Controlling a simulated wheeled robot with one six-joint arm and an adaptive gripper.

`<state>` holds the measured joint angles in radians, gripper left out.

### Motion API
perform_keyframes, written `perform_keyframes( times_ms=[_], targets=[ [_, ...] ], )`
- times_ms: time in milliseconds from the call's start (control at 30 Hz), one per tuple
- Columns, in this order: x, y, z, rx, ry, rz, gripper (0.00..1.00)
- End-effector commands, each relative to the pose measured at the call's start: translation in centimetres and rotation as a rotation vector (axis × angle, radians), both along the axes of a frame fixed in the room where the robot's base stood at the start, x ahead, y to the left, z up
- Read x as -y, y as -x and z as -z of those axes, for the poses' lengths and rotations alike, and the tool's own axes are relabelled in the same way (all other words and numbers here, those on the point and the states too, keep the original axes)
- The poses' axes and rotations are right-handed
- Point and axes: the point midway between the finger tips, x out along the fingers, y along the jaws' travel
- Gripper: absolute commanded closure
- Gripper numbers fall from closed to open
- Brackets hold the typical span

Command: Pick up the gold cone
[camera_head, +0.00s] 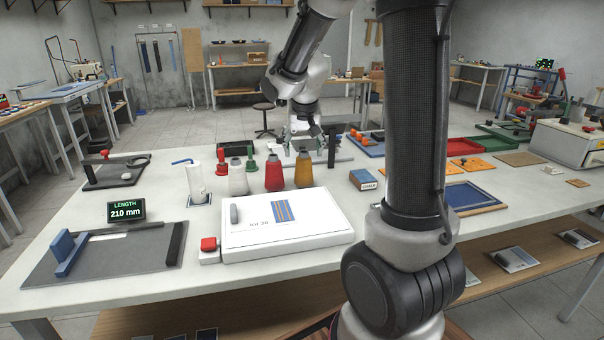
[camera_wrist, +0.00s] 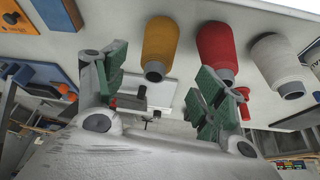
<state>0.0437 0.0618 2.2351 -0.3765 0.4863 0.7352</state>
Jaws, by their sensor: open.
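The gold cone (camera_head: 303,170) stands upright on the white table, at the right end of a row of thread cones. In the wrist view the gold cone (camera_wrist: 160,45) appears upside down, ahead of and between the fingers, touching neither as far as I can see. My gripper (camera_wrist: 160,95) is open and empty, with its green-padded fingers spread apart. In the head view my gripper (camera_head: 303,132) is behind the cone, on its far side, and partly hidden.
A red cone (camera_head: 274,173) stands close to the left of the gold one, with a white cone (camera_head: 238,178) beyond it. A blue chalk box (camera_head: 363,180) lies to the right. A white box (camera_head: 285,225) is in front. A dark upright post (camera_head: 332,147) stands beside my gripper.

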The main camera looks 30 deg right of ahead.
Motion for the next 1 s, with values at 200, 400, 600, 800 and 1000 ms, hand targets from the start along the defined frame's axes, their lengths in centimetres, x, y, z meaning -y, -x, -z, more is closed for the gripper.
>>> perform_keyframes(
  times_ms=[200, 400, 600, 800, 1000],
  targets=[
    [0.4, -1.1, 2.6, -0.004, -0.001, 0.000, 0.30],
    [0.9, -2.5, 5.4, -0.007, 0.000, 0.001, 0.30],
    [1.1, -3.1, 6.5, -0.002, -0.001, -0.001, 0.30],
    [1.1, -3.1, 6.5, -0.002, -0.001, -0.001, 0.36],
    [1.1, -3.1, 6.4, -0.002, -0.001, -0.001, 0.72]
  ],
)
